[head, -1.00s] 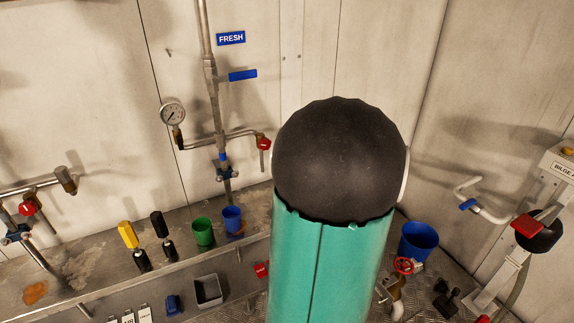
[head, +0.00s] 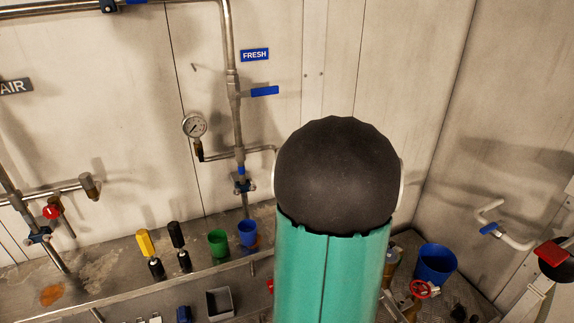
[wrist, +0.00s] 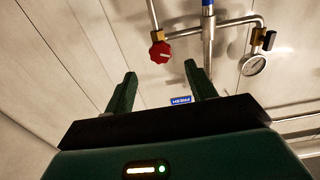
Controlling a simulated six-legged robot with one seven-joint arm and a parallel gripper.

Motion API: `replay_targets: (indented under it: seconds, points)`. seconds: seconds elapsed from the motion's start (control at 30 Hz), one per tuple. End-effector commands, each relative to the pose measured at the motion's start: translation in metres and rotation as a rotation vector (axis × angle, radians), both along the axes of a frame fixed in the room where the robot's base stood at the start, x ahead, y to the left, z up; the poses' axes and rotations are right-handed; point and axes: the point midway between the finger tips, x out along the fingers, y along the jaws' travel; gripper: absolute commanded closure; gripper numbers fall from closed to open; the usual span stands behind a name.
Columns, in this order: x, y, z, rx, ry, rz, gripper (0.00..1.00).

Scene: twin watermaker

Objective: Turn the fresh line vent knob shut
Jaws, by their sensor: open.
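The fresh line vent knob is a red, lobed knob (wrist: 160,52) on the end of a short downturned pipe in the upper middle of the wrist view, which shows the scene upside down. In the head view my teal and black arm hides it. The blue FRESH sign (head: 255,55) is on the wall by the vertical fresh line pipe (head: 236,120). My gripper (wrist: 160,72) is open and empty. Its two green fingers point toward the wall, with the knob in the picture between and just above their tips, apart from them.
A pressure gauge (head: 194,126) and a blue lever (head: 265,91) are on the fresh line. Below, a metal bench holds a green cup (head: 218,243), a blue cup (head: 248,233) and yellow and black-handled tools. A blue bucket (head: 435,264) stands at right.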

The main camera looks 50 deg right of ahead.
Motion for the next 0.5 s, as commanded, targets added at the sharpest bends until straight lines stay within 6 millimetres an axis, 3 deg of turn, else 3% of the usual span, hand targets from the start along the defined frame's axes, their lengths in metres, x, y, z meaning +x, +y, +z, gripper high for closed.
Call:
replay_targets:
  seconds: [0.23, 0.5]
  points:
    - [0.042, -0.024, -0.001, 0.001, -0.001, 0.002, 0.44]
    - [0.062, -0.036, 0.0, -0.001, -0.001, 0.001, 0.44]
